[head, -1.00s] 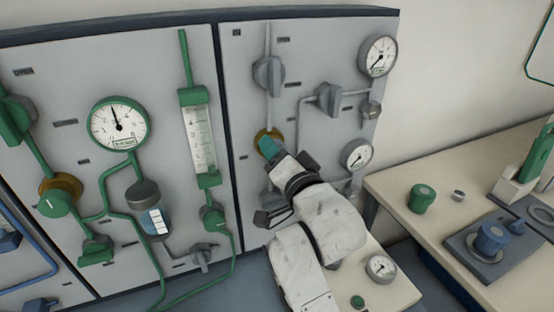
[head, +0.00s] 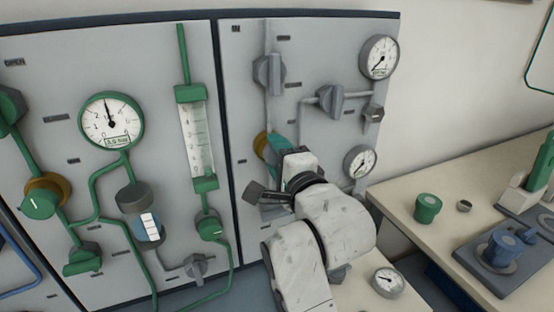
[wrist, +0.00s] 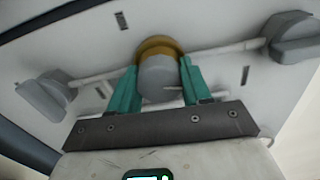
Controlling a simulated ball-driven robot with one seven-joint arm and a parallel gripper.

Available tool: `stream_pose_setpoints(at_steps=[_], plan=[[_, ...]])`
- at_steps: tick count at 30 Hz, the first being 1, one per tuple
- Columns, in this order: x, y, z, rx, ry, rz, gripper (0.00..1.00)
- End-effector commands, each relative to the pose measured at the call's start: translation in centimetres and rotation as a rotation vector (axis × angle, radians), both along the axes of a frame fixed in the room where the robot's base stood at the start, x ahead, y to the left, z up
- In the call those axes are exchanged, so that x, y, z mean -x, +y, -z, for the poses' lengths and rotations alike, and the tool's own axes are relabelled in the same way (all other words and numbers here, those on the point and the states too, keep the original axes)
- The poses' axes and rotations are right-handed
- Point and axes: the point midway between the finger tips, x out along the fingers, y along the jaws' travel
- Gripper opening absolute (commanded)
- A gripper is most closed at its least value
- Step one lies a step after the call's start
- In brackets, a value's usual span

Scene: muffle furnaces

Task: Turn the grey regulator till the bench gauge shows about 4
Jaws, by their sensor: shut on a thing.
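The grey regulator (wrist: 158,80) is a round grey knob with a brass collar (wrist: 160,44) in the wrist view. In the head view its brass collar (head: 261,146) shows on the right panel, with the knob mostly hidden behind my fingers. My gripper (wrist: 160,68) has teal fingers, one on each side of the knob, shut on it. In the head view my gripper (head: 277,148) reaches the panel from the lower right. The bench gauge (head: 388,281) is a small white dial on the near bench corner. Its numbers are too small to read.
Grey valve handles (head: 269,75) and (head: 331,101) stand out from the panel above my gripper. Two panel gauges (head: 379,58) and (head: 360,162) are at its right side. The bench (head: 410,180) at right holds a green knob (head: 428,208) and a blue fitting (head: 502,248).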

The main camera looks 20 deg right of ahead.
Motion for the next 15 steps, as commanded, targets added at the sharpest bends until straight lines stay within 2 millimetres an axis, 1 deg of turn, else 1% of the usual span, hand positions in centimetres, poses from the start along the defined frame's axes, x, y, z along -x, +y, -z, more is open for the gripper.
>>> stream_pose_setpoints(at_steps=[6, 15], plan=[[-0.02, -0.11, 0.07, -0.047, 0.001, 0.002, 0.18], [-0.02, -0.13, 0.06, -0.057, 0.002, 0.003, 0.18]])
